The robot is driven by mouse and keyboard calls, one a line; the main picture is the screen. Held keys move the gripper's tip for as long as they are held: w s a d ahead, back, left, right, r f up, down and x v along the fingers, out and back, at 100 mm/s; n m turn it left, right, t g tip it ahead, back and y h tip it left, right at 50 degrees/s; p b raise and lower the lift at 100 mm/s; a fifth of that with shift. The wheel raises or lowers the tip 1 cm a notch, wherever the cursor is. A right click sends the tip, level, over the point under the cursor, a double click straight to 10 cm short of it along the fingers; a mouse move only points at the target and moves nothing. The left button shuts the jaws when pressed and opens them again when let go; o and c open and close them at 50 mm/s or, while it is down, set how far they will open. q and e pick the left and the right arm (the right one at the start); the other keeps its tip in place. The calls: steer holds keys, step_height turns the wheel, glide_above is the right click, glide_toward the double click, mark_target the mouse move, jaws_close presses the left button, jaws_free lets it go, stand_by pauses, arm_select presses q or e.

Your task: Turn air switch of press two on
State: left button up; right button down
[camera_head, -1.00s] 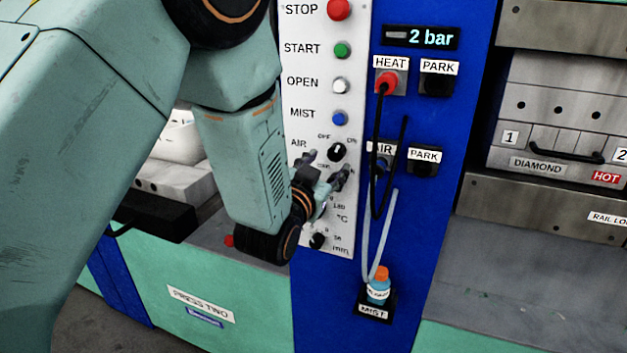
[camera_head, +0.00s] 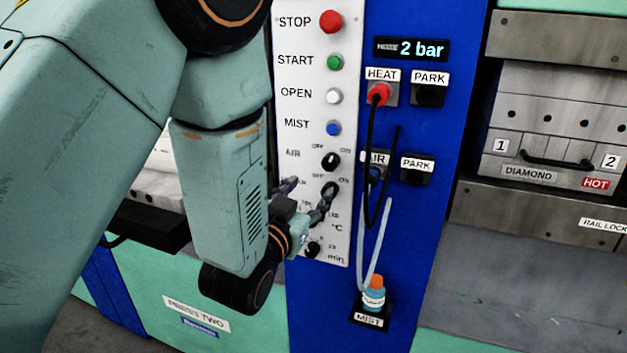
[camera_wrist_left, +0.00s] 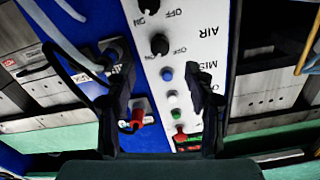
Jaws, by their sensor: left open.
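The air switch (camera_head: 330,160) is a black rotary knob beside the AIR label on press two's white control panel (camera_head: 295,105). OFF is printed at its upper left and ON at its upper right. Its small white mark points roughly upward; the exact setting is too small to tell. The switch also shows, upside down, in the left wrist view (camera_wrist_left: 159,44). My left gripper (camera_head: 308,195) is open and empty, lower than the air switch, in front of a second OFF/ON knob (camera_head: 330,190). In the left wrist view my gripper (camera_wrist_left: 155,60) has its fingers apart. My right gripper is not in view.
Above the switch are the blue MIST (camera_head: 334,129), white OPEN (camera_head: 335,96), green START (camera_head: 335,62) and red STOP (camera_head: 331,21) buttons. Hoses hang in front of the blue column (camera_head: 400,225). A mist bottle (camera_head: 374,294) stands low on it. A hot mould (camera_head: 545,150) sits at right.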

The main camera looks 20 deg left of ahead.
mark_target(328, 164)
arm_select(q)
steer(key=w+n, duration=0.2)
steer(key=w, duration=0.1)
steer(key=w+n+p, duration=0.1)
steer(key=w+n, duration=0.1)
steer(key=w, duration=0.1)
steer(key=w+n, duration=0.3)
steer(key=w, duration=0.1)
steer(key=shift+d+r+p, duration=0.15)
steer(key=shift+r+p, duration=0.15)
steer(key=shift+w+d+r, duration=0.1)
steer(key=shift+w, duration=0.4)
